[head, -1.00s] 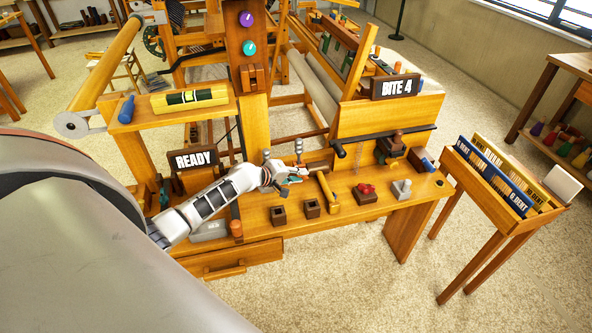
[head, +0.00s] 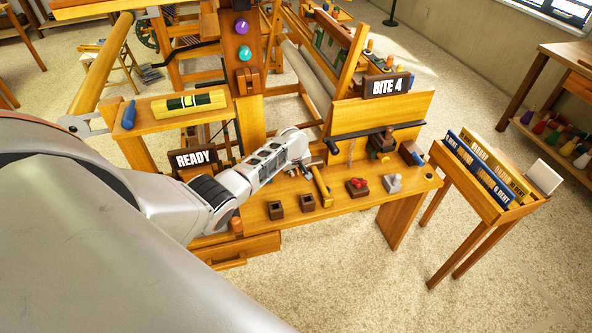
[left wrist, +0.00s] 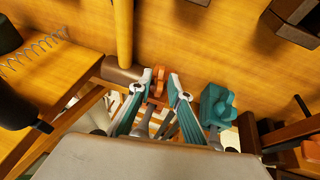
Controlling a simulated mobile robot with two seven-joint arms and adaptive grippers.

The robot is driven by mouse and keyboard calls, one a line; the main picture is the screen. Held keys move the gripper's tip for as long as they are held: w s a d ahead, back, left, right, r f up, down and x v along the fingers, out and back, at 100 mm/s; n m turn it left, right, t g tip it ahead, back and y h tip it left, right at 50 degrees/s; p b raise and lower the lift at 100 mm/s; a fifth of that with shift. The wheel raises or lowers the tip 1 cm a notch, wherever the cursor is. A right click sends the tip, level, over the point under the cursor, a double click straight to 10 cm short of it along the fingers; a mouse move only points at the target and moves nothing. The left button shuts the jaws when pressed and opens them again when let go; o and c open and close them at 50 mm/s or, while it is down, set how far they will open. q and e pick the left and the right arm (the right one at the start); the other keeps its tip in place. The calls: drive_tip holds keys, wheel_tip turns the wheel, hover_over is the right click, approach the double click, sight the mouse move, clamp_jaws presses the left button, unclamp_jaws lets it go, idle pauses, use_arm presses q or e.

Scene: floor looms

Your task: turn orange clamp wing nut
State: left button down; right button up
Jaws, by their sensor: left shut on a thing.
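The orange clamp wing nut (left wrist: 159,78) shows in the left wrist view, against the wooden bench, between my two teal fingers. My left gripper (left wrist: 160,88) is shut on it, one fingertip on each side. In the head view my left gripper (head: 306,164) is at the back of the bench, small and partly hidden by my forearm. The orange clamp cannot be made out there. My right gripper is in neither view.
A teal clamp (left wrist: 217,105) stands just right of the fingers in the left wrist view. In the head view a mallet (head: 322,186), red-knobbed block (head: 357,186) and dark-handled bar (head: 375,136) are close by. Two brown blocks (head: 276,210) (head: 306,203) stand at the front.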

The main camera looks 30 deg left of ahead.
use_arm(q)
drive_tip(key=shift+w+d+g+y, duration=0.1)
drive_tip(key=shift+g+y, duration=0.3)
drive_tip(key=shift+g, duration=0.1)
idle(0.4)
drive_tip(key=c, duration=2.2)
unclamp_jaws()
drive_tip(key=shift+d+r, duration=0.35)
drive_tip(key=shift+r, duration=0.4)
drive_tip(key=v, duration=1)
drive_tip(key=shift+d+r, duration=0.1)
drive_tip(key=shift+r, duration=0.05)
